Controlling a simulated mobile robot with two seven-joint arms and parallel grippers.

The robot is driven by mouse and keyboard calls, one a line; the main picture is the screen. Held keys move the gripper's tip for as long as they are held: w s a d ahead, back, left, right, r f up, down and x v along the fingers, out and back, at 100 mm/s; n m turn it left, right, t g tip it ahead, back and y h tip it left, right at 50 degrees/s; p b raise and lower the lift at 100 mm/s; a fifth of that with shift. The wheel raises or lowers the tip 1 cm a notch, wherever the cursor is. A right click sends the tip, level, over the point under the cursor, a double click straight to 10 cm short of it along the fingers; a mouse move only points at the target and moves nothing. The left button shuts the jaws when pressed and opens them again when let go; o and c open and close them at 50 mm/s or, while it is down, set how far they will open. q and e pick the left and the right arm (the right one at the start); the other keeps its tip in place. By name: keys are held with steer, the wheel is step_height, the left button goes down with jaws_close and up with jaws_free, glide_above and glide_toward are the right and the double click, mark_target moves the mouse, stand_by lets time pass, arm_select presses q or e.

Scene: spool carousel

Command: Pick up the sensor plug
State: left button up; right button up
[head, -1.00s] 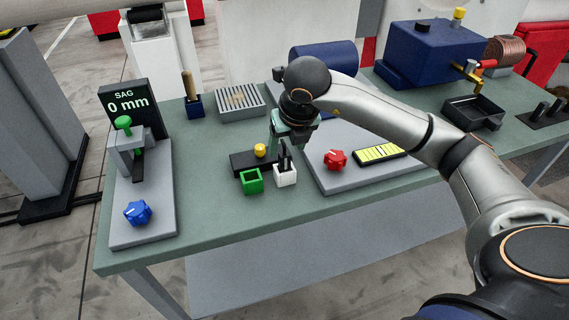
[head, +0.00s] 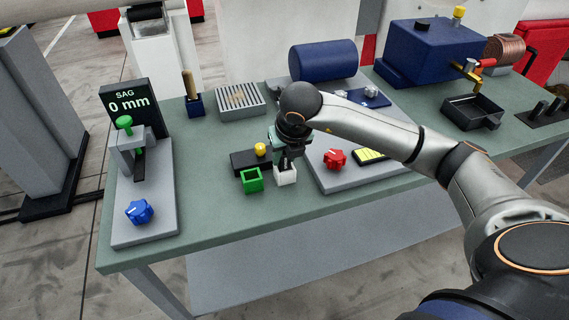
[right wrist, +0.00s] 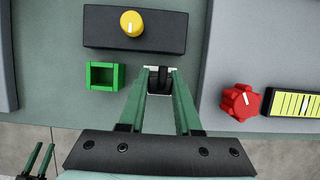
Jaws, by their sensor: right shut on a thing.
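The sensor plug (right wrist: 159,79) is a small dark piece at the white square socket (head: 286,177), beside the green square socket (head: 252,180). My right gripper (head: 286,163) is shut on the plug, right above the white socket. In the right wrist view the green fingertips of my right gripper (right wrist: 159,82) lie on either side of the plug. The plug stands in or just over the white socket; how deep is hidden. My left gripper (right wrist: 44,150) shows small at the lower left of the right wrist view, its fingers apart and empty.
A dark box with a yellow knob (right wrist: 132,24) lies behind the sockets. A grey plate with a red knob (head: 335,159) and a yellow gauge (head: 371,155) is close on the right. The green tabletop (head: 215,206) is clear in front and left.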

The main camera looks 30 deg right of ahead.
jaws_close()
steer(key=shift+r, duration=0.1)
